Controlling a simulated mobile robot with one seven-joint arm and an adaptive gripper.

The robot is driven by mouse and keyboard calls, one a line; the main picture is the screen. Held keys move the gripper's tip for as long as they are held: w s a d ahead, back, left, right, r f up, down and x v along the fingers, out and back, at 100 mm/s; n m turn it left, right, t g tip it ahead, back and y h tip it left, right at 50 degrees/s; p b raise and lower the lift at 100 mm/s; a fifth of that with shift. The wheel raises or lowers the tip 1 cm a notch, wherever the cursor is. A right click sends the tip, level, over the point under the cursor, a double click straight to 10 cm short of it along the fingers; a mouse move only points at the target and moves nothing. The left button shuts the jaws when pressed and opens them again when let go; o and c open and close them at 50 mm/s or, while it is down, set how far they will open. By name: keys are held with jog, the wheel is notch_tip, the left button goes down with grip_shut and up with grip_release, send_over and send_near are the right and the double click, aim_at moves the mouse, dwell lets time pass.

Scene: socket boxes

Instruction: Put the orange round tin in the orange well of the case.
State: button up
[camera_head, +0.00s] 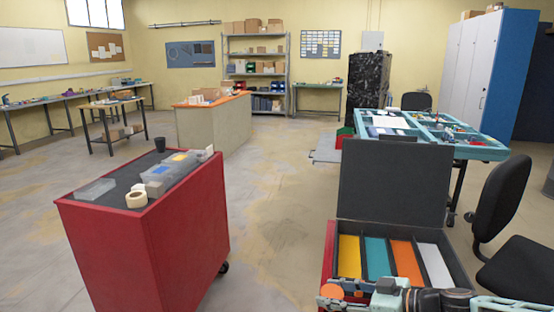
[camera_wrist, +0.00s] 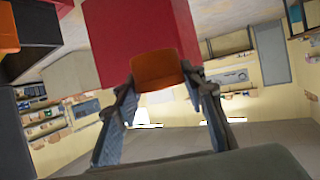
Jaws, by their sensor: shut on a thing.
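The orange round tin (camera_head: 331,291) is held at the front left corner of the case, low in the head view. My gripper (camera_head: 342,292) is shut on it. In the wrist view the tin (camera_wrist: 158,72) sits between the two fingertips. The open case (camera_head: 470,287) has a raised dark lid (camera_head: 392,180) and side-by-side wells in yellow, teal, orange and white. The orange well (camera_head: 407,259) is right of the teal one and looks empty. The tin is to the left of that well and apart from it. My arm hides the case's front edge.
A red cabinet (camera_head: 150,240) stands to the left, with clear boxes and a tape roll (camera_head: 136,199) on top. A dark chair (camera_head: 505,215) is close on the right. A teal workbench (camera_head: 490,152) stands behind the lid. Floor is clear between the cabinet and the case.

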notch_tip(320, 180, up, 12)
jog(key=p, duration=1.3)
send_over(333, 293)
jog(key=s, duration=0.1)
notch_tip(333, 293, down, 5)
jog(key=shift+s+f, duration=0.25)
jog(key=shift+f, duration=0.15)
jog(key=shift+s, duration=0.15)
